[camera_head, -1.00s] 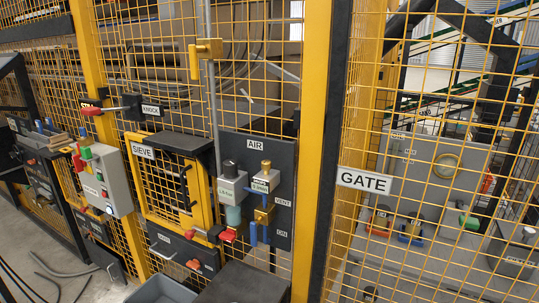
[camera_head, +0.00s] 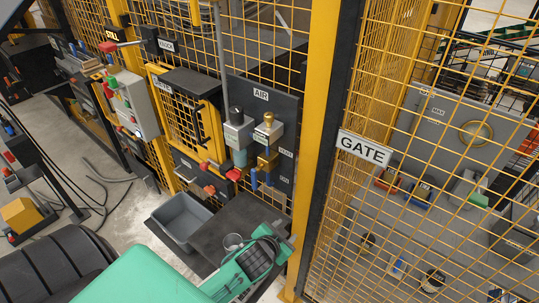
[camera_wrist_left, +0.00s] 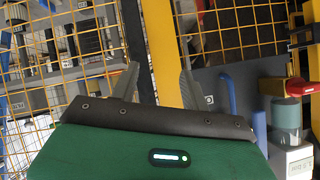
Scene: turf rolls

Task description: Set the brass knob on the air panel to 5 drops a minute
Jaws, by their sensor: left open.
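The dark AIR panel (camera_head: 286,102) hangs on the yellow mesh fence in the head view. The brass knob (camera_head: 267,118) tops a pale block (camera_head: 264,135) on its right half; a black-topped unit with a teal bowl (camera_head: 240,157) is beside it. The drop setting is too small to read. My left gripper (camera_head: 289,246), on a green arm, is below the panel, apart from the knob. In the left wrist view its two fingers (camera_wrist_left: 158,86) are spread with nothing between them. That view shows the teal bowl (camera_wrist_left: 286,112) at the right; the brass knob cannot be made out there.
A red valve handle (camera_head: 233,174) and blue hoses are below the units. A grey bin (camera_head: 181,219) and a dark shelf (camera_head: 222,222) with a small cup (camera_head: 233,241) are below the panel. A yellow post (camera_head: 317,110) and the GATE mesh (camera_head: 364,148) stand to the right.

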